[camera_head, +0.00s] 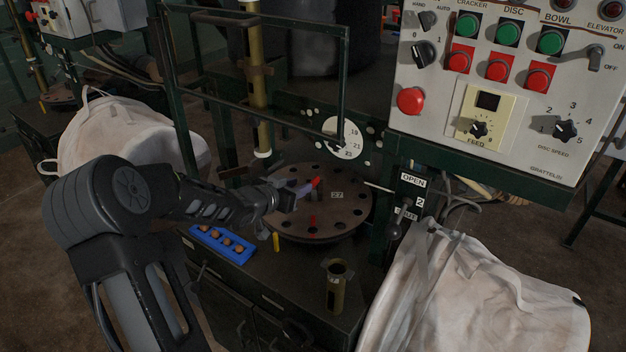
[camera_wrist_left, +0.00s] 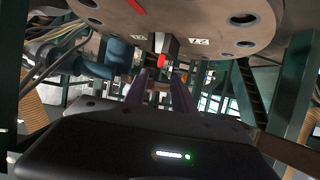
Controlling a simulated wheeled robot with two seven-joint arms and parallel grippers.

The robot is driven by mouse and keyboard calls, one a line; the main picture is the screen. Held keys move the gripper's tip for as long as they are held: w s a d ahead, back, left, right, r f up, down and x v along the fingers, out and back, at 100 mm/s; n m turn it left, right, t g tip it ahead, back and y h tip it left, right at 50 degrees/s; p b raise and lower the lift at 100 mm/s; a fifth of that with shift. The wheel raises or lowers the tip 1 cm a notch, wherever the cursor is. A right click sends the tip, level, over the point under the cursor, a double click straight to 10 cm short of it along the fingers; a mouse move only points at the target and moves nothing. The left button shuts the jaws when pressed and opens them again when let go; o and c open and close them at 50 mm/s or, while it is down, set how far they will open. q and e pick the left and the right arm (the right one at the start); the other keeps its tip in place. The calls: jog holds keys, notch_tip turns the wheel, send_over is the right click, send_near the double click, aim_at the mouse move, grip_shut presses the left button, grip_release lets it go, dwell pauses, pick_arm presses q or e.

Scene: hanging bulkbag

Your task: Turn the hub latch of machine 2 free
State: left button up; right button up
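The round brown disc plate (camera_head: 345,208) with holes around its rim lies flat on the machine, a "27" label near its middle. A small red-tipped piece (camera_head: 316,183), perhaps the hub latch, stands near the disc's centre. My left gripper (camera_head: 302,190) reaches in from the left just above the disc, at the red tip. In the left wrist view the two fingers (camera_wrist_left: 161,82) are apart, with the red tip (camera_wrist_left: 160,62) in line with the gap, beside a dark block (camera_wrist_left: 170,46). Contact cannot be told. My right gripper is not in view.
A control panel (camera_head: 510,130) hangs at upper right. A dark green guard frame (camera_head: 344,85) stands behind the disc. A blue tray (camera_head: 222,243) with brown pieces and a brass cup (camera_head: 337,285) stand in front. White bulk bags (camera_head: 470,300) (camera_head: 125,140) flank the machine.

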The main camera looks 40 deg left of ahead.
aim_at(312, 182)
pick_arm(q)
jog(key=x, duration=0.7)
jog(key=shift+w+f, duration=0.15)
jog(key=shift+w, duration=0.25)
grip_shut()
jog(key=shift+b, duration=0.3)
